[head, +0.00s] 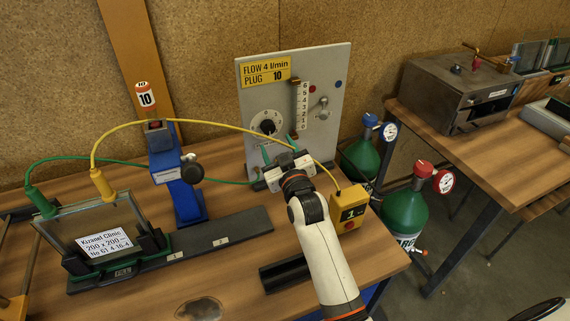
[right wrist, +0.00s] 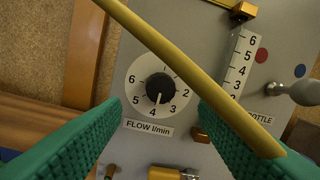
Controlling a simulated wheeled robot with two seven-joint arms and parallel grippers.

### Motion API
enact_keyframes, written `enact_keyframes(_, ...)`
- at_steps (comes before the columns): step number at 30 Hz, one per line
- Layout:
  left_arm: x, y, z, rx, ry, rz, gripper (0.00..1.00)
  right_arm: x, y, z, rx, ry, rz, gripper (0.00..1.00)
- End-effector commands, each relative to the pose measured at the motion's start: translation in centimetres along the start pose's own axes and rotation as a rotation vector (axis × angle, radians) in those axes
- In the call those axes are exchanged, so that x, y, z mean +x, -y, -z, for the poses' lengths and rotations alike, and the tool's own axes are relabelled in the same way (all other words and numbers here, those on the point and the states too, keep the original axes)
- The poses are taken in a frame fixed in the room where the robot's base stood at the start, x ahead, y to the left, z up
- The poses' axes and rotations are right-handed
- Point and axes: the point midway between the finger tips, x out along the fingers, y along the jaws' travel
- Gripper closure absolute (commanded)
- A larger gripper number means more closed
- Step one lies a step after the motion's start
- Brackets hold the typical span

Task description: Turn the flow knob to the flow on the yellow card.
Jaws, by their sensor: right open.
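The yellow card (head: 265,71) at the panel's top left reads FLOW 4 l/min, PLUG 10. The black flow knob (head: 267,127) sits on a white numbered dial on the grey panel (head: 325,75). In the right wrist view the knob (right wrist: 159,84) has a white mark pointing down, close to the 4. My right gripper (head: 278,149) is open and empty, below and just in front of the knob. Its green fingers (right wrist: 157,108) lie either side of the dial in the wrist view, apart from the knob. My left gripper is not in view.
A yellow cable (head: 232,125) arches across the bench and crosses before the wrist camera (right wrist: 190,70). A blue stand (head: 180,185), a yellow box (head: 350,208) and a glass frame (head: 90,235) stand on the bench. Green cylinders (head: 405,210) stand at right. A throttle lever (head: 322,108) is on the panel.

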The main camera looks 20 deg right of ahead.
Motion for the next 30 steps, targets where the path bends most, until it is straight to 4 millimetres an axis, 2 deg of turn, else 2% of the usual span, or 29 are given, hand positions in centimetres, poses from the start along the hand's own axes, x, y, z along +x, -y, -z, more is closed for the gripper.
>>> enact_keyframes(1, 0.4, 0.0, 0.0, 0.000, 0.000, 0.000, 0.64, -1.1, -0.1, 0.3, 0.000, -0.001, 0.000, 0.45)
enact_keyframes(6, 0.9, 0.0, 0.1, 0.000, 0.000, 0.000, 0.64, -4.0, -0.1, 0.2, 0.001, -0.001, 0.000, 0.45)
enact_keyframes(11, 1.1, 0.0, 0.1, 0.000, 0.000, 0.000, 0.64, -5.5, -0.1, 0.1, 0.001, -0.001, -0.001, 0.45)
enact_keyframes(30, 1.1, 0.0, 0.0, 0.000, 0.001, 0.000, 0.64, -5.9, 0.0, 0.0, 0.001, -0.001, 0.000, 0.45)
